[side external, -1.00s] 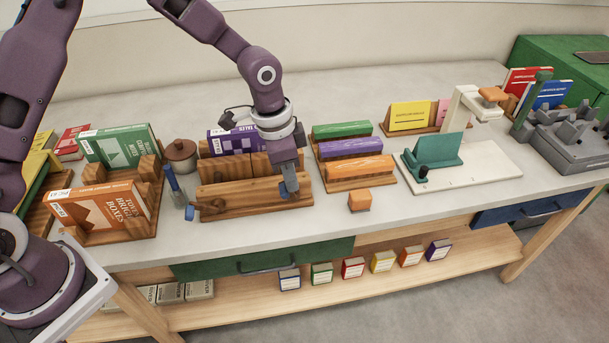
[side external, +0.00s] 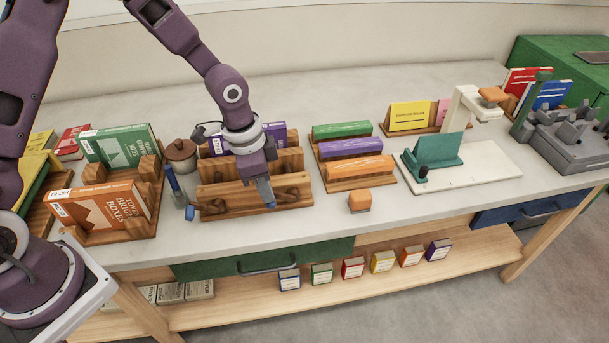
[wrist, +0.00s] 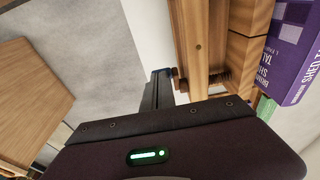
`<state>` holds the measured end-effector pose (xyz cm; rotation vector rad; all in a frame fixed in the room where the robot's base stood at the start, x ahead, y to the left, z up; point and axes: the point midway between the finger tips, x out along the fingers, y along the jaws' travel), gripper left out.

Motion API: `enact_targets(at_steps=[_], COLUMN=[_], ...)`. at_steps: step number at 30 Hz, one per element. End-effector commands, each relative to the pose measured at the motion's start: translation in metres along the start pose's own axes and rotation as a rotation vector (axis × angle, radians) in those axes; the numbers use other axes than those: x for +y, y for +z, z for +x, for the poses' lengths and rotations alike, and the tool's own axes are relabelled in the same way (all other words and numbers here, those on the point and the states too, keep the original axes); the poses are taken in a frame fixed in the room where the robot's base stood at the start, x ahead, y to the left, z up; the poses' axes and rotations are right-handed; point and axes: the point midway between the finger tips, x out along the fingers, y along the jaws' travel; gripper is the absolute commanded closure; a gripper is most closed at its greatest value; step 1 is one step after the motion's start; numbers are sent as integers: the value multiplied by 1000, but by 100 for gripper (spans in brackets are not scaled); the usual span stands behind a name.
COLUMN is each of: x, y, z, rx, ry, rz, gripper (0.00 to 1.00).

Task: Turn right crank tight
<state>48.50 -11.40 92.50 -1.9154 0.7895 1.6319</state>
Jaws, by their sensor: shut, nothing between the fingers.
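A wooden book press (side external: 250,208) stands near the table's front edge, with a purple book (side external: 272,133) upright at its back. The right crank (side external: 293,193) is a dark wooden handle on its front face, and the left crank (side external: 215,207) sits further left. My gripper (side external: 270,203) is shut and empty, pointing down in front of the press between the two cranks, just left of the right crank. In the wrist view my fingers (wrist: 158,85) are beside a small brown wooden part (wrist: 181,82) of the press; contact cannot be told.
A blue-handled tool in a grey holder (side external: 177,190) and a lidded pot (side external: 181,155) stand left of the press. A small orange block (side external: 360,201) and a rack of coloured blocks (side external: 352,165) stand to the right. A green drawer (side external: 265,260) is below.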

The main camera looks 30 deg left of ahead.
Motion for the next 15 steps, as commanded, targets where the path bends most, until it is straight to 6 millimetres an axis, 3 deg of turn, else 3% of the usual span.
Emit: enact_targets(at_steps=[15], x=[1], y=[11], z=[6], rx=[-27], ry=[9], rz=[1], gripper=[100])
